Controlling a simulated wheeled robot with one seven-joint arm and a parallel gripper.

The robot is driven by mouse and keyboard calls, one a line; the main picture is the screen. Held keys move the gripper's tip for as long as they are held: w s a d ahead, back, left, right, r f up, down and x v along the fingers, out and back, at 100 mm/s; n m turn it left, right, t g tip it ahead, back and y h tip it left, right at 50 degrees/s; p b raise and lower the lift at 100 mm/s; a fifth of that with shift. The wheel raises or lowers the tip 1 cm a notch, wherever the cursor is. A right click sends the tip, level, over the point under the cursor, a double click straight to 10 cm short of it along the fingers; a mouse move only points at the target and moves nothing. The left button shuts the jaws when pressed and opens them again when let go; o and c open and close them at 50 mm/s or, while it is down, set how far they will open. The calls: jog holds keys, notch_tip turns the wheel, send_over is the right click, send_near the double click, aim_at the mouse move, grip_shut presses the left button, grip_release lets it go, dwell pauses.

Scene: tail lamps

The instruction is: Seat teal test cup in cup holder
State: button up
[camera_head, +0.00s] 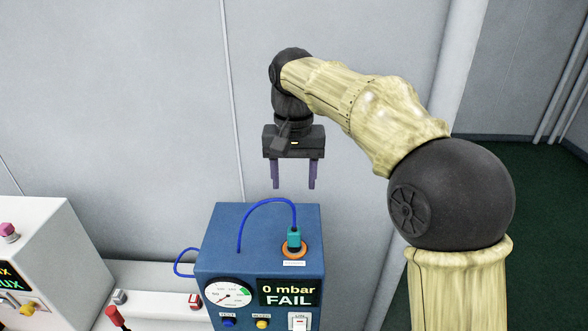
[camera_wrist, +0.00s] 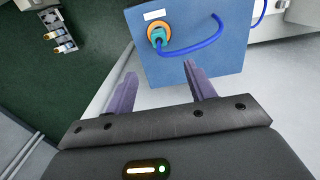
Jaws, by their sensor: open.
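The teal test cup (camera_head: 294,237) stands upright at an orange ring, the cup holder (camera_head: 294,251), on top of a blue tester box (camera_head: 222,240). A blue hose runs from the cup's top in an arc to the box top. In the wrist view the cup (camera_wrist: 157,36) shows within the orange ring (camera_wrist: 160,31); whether it is fully seated I cannot tell. My gripper (camera_head: 295,187) is open and empty, above and behind the box, apart from the cup. Its fingers also show in the wrist view (camera_wrist: 158,85).
The box front has a dial gauge (camera_head: 229,293), a display (camera_head: 288,290) reading "0 mbar FAIL", buttons and a switch (camera_head: 299,321). A white machine (camera_head: 38,262) stands at the left. A grey wall is behind. The space around my gripper is clear.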

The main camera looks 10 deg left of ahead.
aim_at(294, 228)
dwell(0.3)
notch_tip(294, 228, down, 18)
jog(key=p, duration=0.3)
jog(key=shift+r+p, duration=0.25)
jog(key=shift+p, duration=0.05)
jog(key=shift+r, duration=0.1)
grip_shut()
dwell(0.3)
jog(key=shift+w+r+p, duration=0.1)
jog(key=shift+r+p, duration=0.6)
jog(key=shift+r, duration=0.15)
jog(key=shift+r, duration=0.1)
